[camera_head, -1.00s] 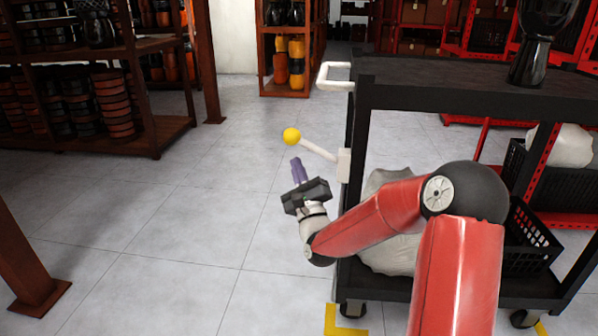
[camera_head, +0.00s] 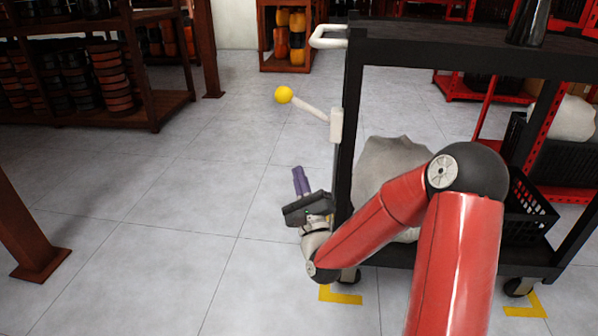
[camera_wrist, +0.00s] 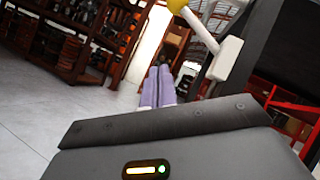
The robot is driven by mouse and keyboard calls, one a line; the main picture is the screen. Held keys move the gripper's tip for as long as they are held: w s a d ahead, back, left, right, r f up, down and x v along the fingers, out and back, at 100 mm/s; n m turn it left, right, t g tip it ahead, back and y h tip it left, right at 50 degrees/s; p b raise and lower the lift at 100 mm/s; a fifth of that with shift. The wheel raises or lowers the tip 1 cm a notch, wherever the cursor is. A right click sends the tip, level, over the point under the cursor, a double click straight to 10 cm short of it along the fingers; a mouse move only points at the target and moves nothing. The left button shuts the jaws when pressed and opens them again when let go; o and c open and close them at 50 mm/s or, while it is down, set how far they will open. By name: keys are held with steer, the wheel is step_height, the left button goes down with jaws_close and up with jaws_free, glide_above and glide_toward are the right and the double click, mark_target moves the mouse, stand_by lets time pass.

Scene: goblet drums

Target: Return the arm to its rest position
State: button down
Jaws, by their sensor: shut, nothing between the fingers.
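My gripper (camera_head: 300,180) has purple fingers that lie together, shut and empty. It hangs over the floor just left of the black cart (camera_head: 470,50), below a white lever (camera_head: 312,109) with a yellow ball (camera_head: 283,94) on its end. My red arm reaches in from the lower right, in front of the cart. In the wrist view the closed fingers (camera_wrist: 160,82) point past the lever (camera_wrist: 200,35), with nothing between them.
A grey sack (camera_head: 390,165) and a black crate (camera_head: 527,210) sit on the cart's lower shelf. A white handle (camera_head: 328,37) sticks out at its upper left. Wooden shelves (camera_head: 160,112) with drums stand at the left. The floor (camera_head: 150,230) left of my gripper is clear.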

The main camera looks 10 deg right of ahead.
steer(key=a+r+n+g+y+p, duration=0.2)
steer(key=a+n+g+p, duration=0.3)
steer(key=n, duration=0.6)
steer(key=s+d+r+n+g+h+p, duration=0.1)
steer(key=s+d+r+n+g, duration=0.1)
steer(key=s, duration=0.8)
steer(key=s+d+r+n+g+h+p, duration=0.2)
steer(key=s+d+r+n+g, duration=0.1)
steer(key=s+n+g, duration=0.3)
steer(key=s+d+r+n+g+h+p, duration=0.2)
steer(key=s+n+g, duration=0.3)
steer(key=s, duration=0.9)
steer(key=shift+s+d+r+n, duration=0.4)
steer(key=shift+d+r+n, duration=0.3)
steer(key=shift+d+n, duration=0.3)
